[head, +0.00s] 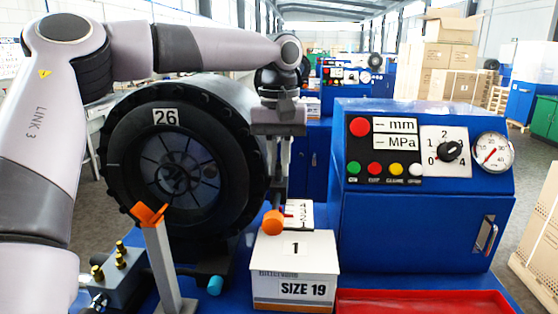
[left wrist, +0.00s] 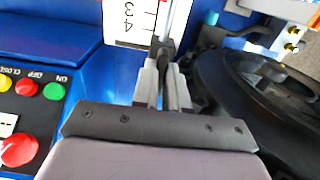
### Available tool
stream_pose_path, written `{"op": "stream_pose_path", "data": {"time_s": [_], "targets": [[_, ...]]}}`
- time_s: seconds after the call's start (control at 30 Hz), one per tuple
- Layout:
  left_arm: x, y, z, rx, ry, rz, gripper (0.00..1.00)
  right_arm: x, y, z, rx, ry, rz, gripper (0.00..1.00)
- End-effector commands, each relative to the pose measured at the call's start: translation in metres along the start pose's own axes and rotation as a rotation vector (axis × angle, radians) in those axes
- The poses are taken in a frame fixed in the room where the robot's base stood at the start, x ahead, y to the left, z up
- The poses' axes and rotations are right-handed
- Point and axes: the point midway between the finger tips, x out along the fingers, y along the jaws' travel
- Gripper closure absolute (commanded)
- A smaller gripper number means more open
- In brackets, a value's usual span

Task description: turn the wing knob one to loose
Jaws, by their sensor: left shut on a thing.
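My left gripper (head: 279,178) reaches down in front of the right side of the black crimper head (head: 185,160). In the left wrist view its fingers (left wrist: 163,72) are closed around a small dark piece (left wrist: 165,48) on a thin grey rod, beside a white number scale (left wrist: 132,20). This piece may be the wing knob; its wings cannot be made out. In the head view an orange knob (head: 273,222) shows just below the fingers, beside the scale plate (head: 299,213). My right gripper is not in view.
A white box (head: 294,265) marked 1 and SIZE 19 stands below the gripper. The blue control cabinet (head: 420,215) is at the right. An orange-topped grey post (head: 166,270) stands before the crimper head. A red tray (head: 425,302) lies at the front right.

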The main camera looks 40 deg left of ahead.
Motion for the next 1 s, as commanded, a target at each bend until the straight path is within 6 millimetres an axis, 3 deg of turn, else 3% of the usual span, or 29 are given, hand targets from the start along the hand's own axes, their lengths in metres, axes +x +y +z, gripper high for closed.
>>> {"op": "stream_pose_path", "data": {"time_s": [0.17, 0.2, 0.23, 0.27, 0.6, 1.0], "targets": [[-0.002, 0.000, -0.001, -0.005, 0.006, 0.003, 1.00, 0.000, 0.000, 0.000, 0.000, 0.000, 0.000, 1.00], [-0.002, 0.000, -0.001, -0.005, 0.006, 0.003, 0.74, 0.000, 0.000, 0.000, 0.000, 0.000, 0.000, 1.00], [-0.002, 0.000, -0.001, -0.004, 0.006, 0.003, 0.65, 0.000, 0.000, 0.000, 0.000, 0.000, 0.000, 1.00], [-0.002, 0.000, -0.001, -0.004, 0.005, 0.003, 0.62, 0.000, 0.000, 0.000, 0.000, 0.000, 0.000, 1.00], [-0.005, 0.000, -0.001, -0.002, 0.004, 0.002, 0.62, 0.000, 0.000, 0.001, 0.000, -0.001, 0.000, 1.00], [-0.063, 0.000, -0.001, -0.003, 0.006, 0.002, 0.62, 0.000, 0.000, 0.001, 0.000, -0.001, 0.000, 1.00]]}}
